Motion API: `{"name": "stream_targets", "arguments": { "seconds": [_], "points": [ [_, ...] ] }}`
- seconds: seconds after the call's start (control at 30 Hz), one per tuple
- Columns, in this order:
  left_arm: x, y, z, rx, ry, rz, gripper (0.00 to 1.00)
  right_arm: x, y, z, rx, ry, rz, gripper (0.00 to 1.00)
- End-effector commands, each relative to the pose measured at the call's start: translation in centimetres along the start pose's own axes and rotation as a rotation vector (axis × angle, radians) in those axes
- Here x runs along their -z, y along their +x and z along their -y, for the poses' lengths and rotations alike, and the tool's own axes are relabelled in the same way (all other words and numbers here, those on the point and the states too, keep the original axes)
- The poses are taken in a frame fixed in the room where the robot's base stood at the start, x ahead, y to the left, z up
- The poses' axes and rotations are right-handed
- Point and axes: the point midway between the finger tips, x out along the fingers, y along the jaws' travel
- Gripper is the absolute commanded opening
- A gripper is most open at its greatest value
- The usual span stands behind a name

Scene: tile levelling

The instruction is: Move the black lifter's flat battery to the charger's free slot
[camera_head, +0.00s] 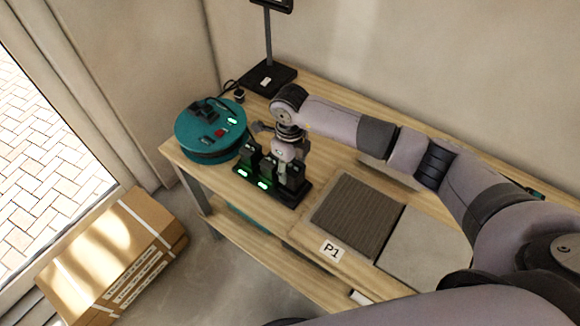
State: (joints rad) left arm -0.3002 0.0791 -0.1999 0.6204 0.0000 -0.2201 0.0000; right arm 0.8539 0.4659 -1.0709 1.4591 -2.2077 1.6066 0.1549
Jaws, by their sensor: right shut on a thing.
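The black charger (294,201) stands on the bench, left of the middle. Two dark batteries stand upright in its left part, the left one (248,156) and the middle one (268,170), each above a green light. My right gripper (284,163) is directly over the charger's right part, shut on a dark battery (297,174). That battery is upright at the right end of the charger. My fingers and wrist partly cover it, and I cannot tell whether it is fully seated. I cannot make out the black lifter. My left gripper is out of view.
A teal round reel (207,148) with a black cable is left of the charger. A black stand (270,78) is behind. A ribbed dark tile (354,211) and a grey tile (424,250) lie right. A cardboard box (112,262) is on the floor.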

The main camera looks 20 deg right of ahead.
Motion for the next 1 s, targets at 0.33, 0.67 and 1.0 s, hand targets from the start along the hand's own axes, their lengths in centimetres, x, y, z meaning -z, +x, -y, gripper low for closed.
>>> {"name": "stream_targets", "arguments": {
  "seconds": [0.33,0.67,1.0],
  "points": [
    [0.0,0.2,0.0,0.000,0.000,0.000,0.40,0.0,0.2,0.0,0.000,0.000,0.000,0.15],
    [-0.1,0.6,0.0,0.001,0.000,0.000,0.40,0.0,0.6,0.0,0.000,0.000,0.000,0.15],
    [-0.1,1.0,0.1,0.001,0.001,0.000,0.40,0.0,1.0,0.0,0.000,0.000,0.000,0.15]
  ]
}}
